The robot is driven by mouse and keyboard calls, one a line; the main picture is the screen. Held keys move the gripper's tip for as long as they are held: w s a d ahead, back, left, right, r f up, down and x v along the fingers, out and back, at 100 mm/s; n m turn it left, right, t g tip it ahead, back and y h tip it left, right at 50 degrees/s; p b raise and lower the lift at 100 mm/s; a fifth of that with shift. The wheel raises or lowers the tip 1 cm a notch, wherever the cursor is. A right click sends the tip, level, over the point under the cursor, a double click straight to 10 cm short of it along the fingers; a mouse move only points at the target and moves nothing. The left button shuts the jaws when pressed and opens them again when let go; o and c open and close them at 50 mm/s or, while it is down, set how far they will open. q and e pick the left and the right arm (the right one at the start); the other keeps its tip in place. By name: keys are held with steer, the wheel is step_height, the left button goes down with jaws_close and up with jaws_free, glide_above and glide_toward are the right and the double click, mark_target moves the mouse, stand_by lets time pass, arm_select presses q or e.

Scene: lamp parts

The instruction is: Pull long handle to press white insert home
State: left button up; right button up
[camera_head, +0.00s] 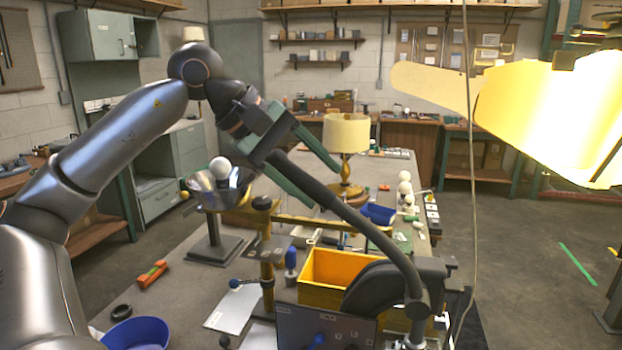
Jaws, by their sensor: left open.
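The long dark handle (376,234) slopes from the press's dark pivot housing (385,288) at the lower right up to the left. Its upper end lies at my left gripper (327,190). The gripper's two green fingers are open, one on each side of the handle's upper part. I cannot tell whether either finger touches it. I cannot clearly make out the white insert. A round white piece (220,167) sits in a metal bowl-shaped part (213,192) on a stand, left of the gripper. My right gripper is not in view.
A yellow bin (340,272) stands beside the press. A brass-coloured post (266,262) rises left of it. A lit table lamp (346,134) stands behind. A blue bowl (137,333) and an orange tool (153,273) lie at the left. A bright yellow shape (555,115) fills the upper right.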

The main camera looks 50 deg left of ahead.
arm_select(q)
steer(key=shift+s+a+r, duration=0.1)
steer(key=shift+s+r, duration=0.05)
steer(key=v, duration=1.2)
stand_by(0.4)
